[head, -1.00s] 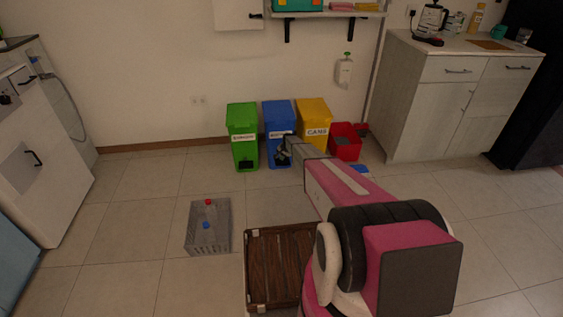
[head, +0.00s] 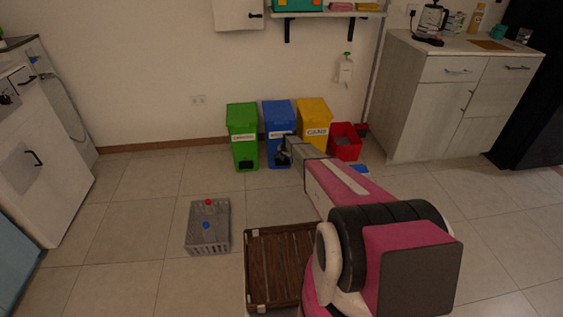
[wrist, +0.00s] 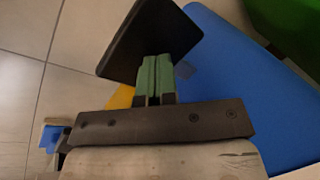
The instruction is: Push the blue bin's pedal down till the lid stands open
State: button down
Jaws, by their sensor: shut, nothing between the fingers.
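The blue bin (head: 279,112) stands against the wall between the green and yellow bins, and its lid looks shut. In the wrist view its blue body (wrist: 255,85) fills the right side. Its black pedal (wrist: 150,35) is a flat dark plate at the top of that view. My gripper (wrist: 156,60) is shut and empty, its green fingertips overlapping the pedal's near edge. I cannot tell if they touch it. In the head view my gripper (head: 284,153) is low in front of the blue bin and hides part of its lower front.
A green bin (head: 242,125) stands left, a yellow bin (head: 314,112) right, and a red open bin (head: 345,152) beyond it. A grey crate with bottles (head: 194,240) and a brown slatted crate (head: 248,275) are on the floor.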

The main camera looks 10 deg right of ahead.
jog(key=shift+f, duration=0.15)
jog(key=shift+s+f, duration=0.15)
jog(key=shift+f, duration=0.65)
jog(key=shift+s+f, duration=0.1)
jog(key=shift+f, duration=0.7)
jog(key=shift+r, duration=0.1)
dwell(0.3)
jog(key=shift+w+r, duration=0.2)
jog(key=shift+r, duration=1.3)
jog(key=shift+w+r, duration=0.25)
jog(key=shift+r, duration=1.2)
jog(key=shift+w+r, duration=0.2)
jog(key=shift+r, duration=1.3)
jog(key=s+r+n+g, duration=0.1)
jog(key=s+r+n, duration=0.1)
jog(key=s+r, duration=0.9)
jog(key=s+r+n+h, duration=0.1)
jog(key=s+r+n, duration=0.2)
jog(key=s+r, duration=0.8)
jog(key=s+r+n+g+h, duration=0.1)
jog(key=s+r, duration=1)
jog(key=s, duration=2.4)
jog(key=shift+s+n+g, duration=0.15)
jog(key=shift+n+g, duration=0.15)
jog(key=shift+n, duration=0.5)
